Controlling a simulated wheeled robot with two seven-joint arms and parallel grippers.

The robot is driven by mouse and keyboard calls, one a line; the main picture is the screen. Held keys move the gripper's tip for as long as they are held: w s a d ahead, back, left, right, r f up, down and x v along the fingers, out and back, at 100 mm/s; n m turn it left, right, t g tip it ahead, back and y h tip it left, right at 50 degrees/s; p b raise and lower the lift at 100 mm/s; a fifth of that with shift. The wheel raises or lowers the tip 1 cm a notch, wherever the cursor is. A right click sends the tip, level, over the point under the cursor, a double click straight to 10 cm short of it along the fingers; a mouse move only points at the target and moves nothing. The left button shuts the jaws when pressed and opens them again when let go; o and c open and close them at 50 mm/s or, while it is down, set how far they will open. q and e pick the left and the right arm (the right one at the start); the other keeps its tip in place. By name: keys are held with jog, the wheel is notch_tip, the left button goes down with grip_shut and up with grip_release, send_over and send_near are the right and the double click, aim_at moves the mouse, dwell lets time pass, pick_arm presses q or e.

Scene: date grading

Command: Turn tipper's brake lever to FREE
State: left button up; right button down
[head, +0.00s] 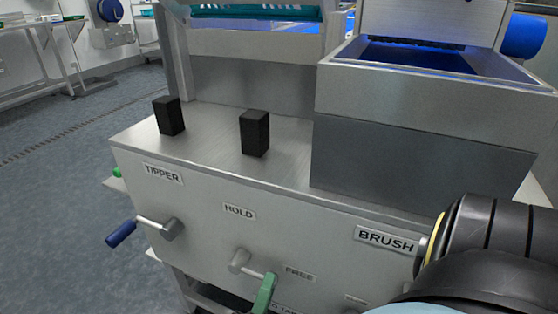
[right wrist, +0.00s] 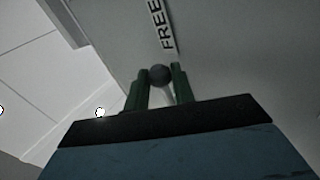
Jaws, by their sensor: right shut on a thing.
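The brake lever's grey hub (head: 238,262) is on the front panel, below the HOLD label (head: 239,212). Its arm runs right and slightly down toward my right gripper (head: 264,293), whose green finger hides the lever's end. The FREE label (head: 299,272) is just right of and above that finger. In the right wrist view, the green fingers of my right gripper (right wrist: 160,86) are shut on the lever's round grey knob (right wrist: 159,74). The FREE label (right wrist: 161,24) is right beyond the knob there. My left gripper is not in view.
A crank with a blue handle (head: 121,233) sticks out below the TIPPER label (head: 163,173). The BRUSH label (head: 386,243) is beside my right arm. Two black blocks (head: 169,116) (head: 255,132) stand on the metal top. Open floor lies to the left.

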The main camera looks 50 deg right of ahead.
dwell(0.4)
jog(key=c, duration=1.2)
grip_release()
jog(key=shift+o, duration=0.2)
jog(key=shift+a+f, duration=0.1)
jog(key=v, duration=0.7)
jog(key=shift+a, duration=0.2)
